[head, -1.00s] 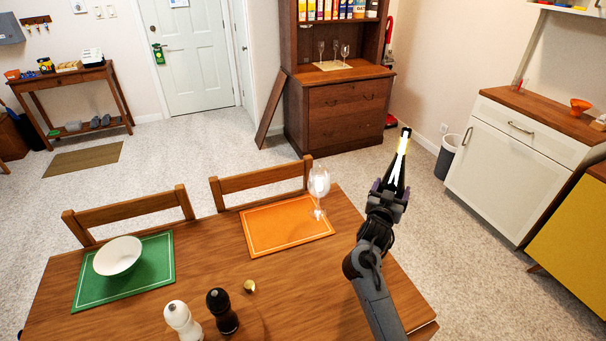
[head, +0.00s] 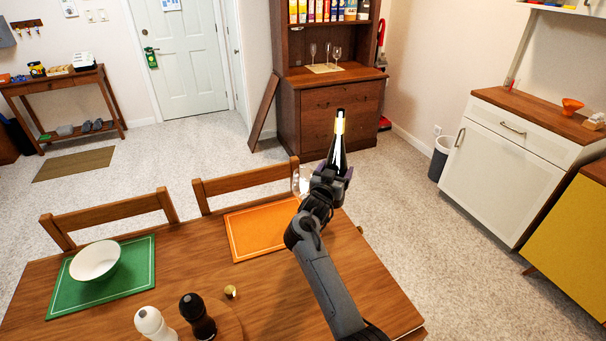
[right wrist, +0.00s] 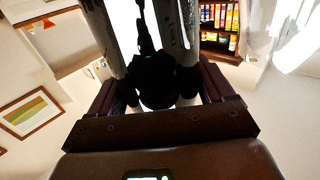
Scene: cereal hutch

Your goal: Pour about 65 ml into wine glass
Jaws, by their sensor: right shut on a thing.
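A dark bottle (head: 337,152) with a bright yellowish neck is held by my right gripper (head: 331,176), which is shut on it. Its neck points up in the head view, above the far edge of the table. The clear wine glass (head: 298,181) is just left of the gripper, near the far corner of the orange placemat (head: 258,232). The gripper and bottle hide much of the glass, and its contents cannot be made out. In the right wrist view the gripper's fingers (right wrist: 166,95) flank a dark shape. My left gripper is not in view.
A white bowl (head: 95,260) sits on a green placemat (head: 127,277). White (head: 154,323) and black (head: 197,315) mills stand at the near edge. Two chairs line the far side. More glasses stand on the hutch (head: 331,120) beyond.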

